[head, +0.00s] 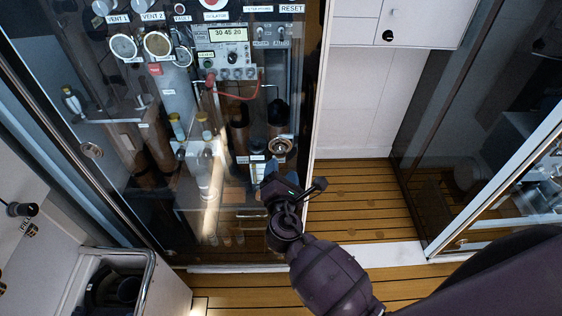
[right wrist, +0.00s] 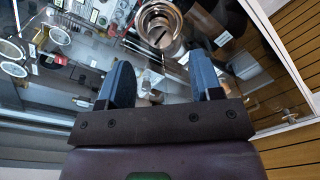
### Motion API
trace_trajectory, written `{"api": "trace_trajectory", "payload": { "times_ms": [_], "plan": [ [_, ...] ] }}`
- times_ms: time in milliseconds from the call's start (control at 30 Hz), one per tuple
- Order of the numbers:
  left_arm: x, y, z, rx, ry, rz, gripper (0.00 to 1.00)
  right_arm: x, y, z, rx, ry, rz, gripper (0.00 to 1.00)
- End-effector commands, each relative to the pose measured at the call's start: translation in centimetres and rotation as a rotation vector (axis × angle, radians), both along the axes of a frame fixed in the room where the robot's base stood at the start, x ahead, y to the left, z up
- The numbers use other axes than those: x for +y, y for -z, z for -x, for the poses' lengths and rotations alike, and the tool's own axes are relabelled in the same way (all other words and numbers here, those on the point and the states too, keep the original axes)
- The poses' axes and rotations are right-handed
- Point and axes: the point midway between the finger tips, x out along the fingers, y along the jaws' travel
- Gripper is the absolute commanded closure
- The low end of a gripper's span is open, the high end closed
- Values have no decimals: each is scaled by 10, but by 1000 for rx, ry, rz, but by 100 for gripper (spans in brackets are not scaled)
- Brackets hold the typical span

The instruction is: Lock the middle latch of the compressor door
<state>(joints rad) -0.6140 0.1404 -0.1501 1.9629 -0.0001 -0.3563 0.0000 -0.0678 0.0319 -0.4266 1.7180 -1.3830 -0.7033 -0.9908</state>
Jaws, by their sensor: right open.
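The compressor door (head: 235,215) is a glass door in front of a panel of gauges and piping, and it looks closed. A round metal latch (head: 280,147) sits near its right edge. In the right wrist view the latch (right wrist: 160,28) is a metal ring with a bar across its middle, just beyond the fingertips. My right gripper (head: 279,176) is just below the latch in the head view. Its two blue fingers (right wrist: 160,66) are apart, with nothing between them and not around the ring. My left gripper is not in view.
A similar round fitting (head: 91,150) is on the glass at the left. Another glass door (head: 470,110) stands at the right. The wooden floor (head: 360,200) between them is clear. A grey bin with a metal rail (head: 150,270) is at the lower left.

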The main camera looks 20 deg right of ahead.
Motion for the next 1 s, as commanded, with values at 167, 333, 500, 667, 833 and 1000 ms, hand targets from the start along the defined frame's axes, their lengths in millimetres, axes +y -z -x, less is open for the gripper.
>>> {"api": "trace_trajectory", "payload": {
  "times_ms": [167, 333, 500, 667, 833, 1000],
  "plan": [
    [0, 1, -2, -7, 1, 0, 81, 8, -1, 27, 0, -1, -2, 41],
    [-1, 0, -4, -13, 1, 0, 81, 12, -2, 40, 0, 1, -1, 41],
    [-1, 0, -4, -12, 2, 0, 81, 13, -3, 43, 0, 1, -1, 41],
    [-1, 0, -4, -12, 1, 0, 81, 13, -3, 43, 0, 0, -1, 41],
    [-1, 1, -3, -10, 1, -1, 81, 13, -3, 43, 0, 0, -1, 41],
    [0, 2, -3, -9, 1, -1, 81, 13, -3, 43, -4, 1, -12, 41]
  ]
}}
